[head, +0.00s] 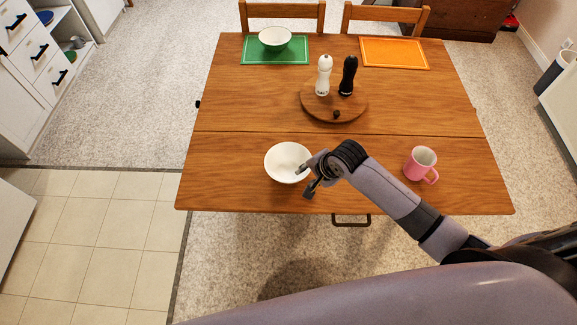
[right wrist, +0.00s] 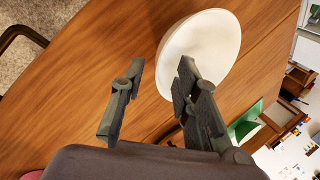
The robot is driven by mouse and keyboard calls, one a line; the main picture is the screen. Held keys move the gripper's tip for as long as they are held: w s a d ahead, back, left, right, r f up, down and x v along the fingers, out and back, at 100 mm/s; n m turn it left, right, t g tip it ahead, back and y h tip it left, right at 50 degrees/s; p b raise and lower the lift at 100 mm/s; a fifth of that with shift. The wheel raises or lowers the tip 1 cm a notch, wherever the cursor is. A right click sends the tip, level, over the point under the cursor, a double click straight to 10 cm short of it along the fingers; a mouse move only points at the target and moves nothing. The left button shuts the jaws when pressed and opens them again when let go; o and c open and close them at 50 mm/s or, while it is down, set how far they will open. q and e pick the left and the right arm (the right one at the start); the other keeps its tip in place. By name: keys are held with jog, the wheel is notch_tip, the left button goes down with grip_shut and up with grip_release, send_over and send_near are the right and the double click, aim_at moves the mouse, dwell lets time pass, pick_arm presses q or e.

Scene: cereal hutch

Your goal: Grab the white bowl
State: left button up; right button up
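A white bowl (head: 286,162) stands upright on the near part of the wooden table, left of centre. My right gripper (head: 305,182) is at its right rim with the fingers apart. In the right wrist view, the bowl (right wrist: 212,45) lies ahead and to the right. One finger of the open gripper (right wrist: 160,78) overlaps the bowl's inside; the other is left of its rim, over bare wood. I cannot tell whether either finger touches the bowl. A second white bowl (head: 275,38) stands on the green placemat (head: 251,57) at the far left. My left gripper is not in view.
A pink mug (head: 419,164) stands on the table (head: 230,110) near its right side. A round wooden board (head: 315,112) holds a white mill (head: 323,75) and a black mill (head: 348,75). An orange placemat (head: 394,53) lies at the far right. Table left of the near bowl is clear.

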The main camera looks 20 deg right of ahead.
aim_at(303, 176)
jog(key=shift+p+x, duration=0.5)
jog(key=shift+x, duration=2.2)
grip_shut()
jog(key=shift+r, duration=0.1)
